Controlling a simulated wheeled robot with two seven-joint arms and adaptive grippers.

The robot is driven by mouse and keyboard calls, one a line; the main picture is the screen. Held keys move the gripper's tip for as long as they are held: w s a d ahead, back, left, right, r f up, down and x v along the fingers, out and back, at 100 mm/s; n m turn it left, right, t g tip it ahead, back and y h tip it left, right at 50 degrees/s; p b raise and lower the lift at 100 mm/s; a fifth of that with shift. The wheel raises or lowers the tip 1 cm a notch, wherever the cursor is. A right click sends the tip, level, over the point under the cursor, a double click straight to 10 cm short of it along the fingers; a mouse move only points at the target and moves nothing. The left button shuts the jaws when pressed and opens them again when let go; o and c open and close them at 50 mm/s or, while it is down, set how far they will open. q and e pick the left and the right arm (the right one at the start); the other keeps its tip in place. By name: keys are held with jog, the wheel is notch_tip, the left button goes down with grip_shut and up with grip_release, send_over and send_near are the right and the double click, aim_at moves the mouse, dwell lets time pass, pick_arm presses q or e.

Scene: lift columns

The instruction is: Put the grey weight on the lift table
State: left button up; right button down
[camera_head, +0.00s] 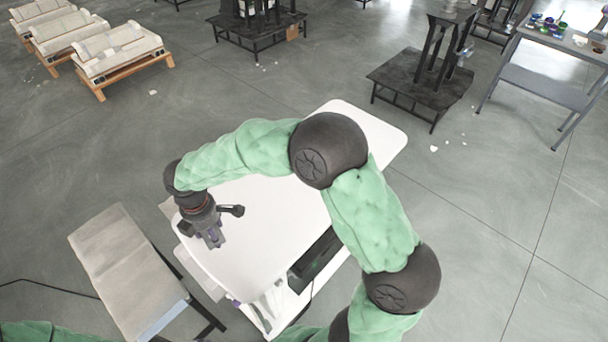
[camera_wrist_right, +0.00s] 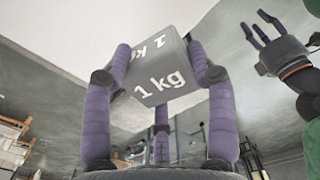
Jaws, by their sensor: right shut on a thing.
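The grey weight (camera_wrist_right: 158,68), a block marked "1 kg", is in my right gripper in the right wrist view. The purple fingers of my right gripper (camera_wrist_right: 163,82) are shut around it. In the head view my right gripper (camera_head: 212,240) is over the near left part of the lift table's white top (camera_head: 265,215); the weight cannot be made out there. I cannot tell whether the weight touches the top. My left gripper (camera_wrist_right: 256,24) shows at the upper right of the right wrist view, fingers spread, empty, apart from the weight.
A grey padded bench (camera_head: 125,265) stands left of the table. A dark panel (camera_head: 318,258) sits by the table's near right edge. Black platforms (camera_head: 420,85) and a grey cart (camera_head: 545,80) stand farther back. Much of the white top beyond my right arm is clear.

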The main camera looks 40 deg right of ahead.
jog(key=shift+a+n, duration=0.65)
jog(key=shift+n, duration=0.55)
jog(key=shift+d+f, duration=0.1)
jog(key=d+f+b, duration=0.3)
jog(key=d+f, duration=0.1)
jog(key=d, duration=0.5)
jog(key=b, duration=0.2)
send_over(260, 238)
jog(key=f, duration=0.5)
jog(key=shift+w+a, duration=0.1)
jog(key=shift+a, duration=0.2)
jog(key=shift+d+f+b, duration=0.25)
jog(key=shift+f+b, duration=0.1)
jog(key=shift+d+f+b, duration=0.15)
jog(key=shift+f+b, duration=0.4)
jog(key=shift+f, duration=1.05)
jog(key=shift+f, duration=0.1)
jog(key=shift+c, duration=1.9)
grip_release()
jog(key=shift+f, duration=0.1)
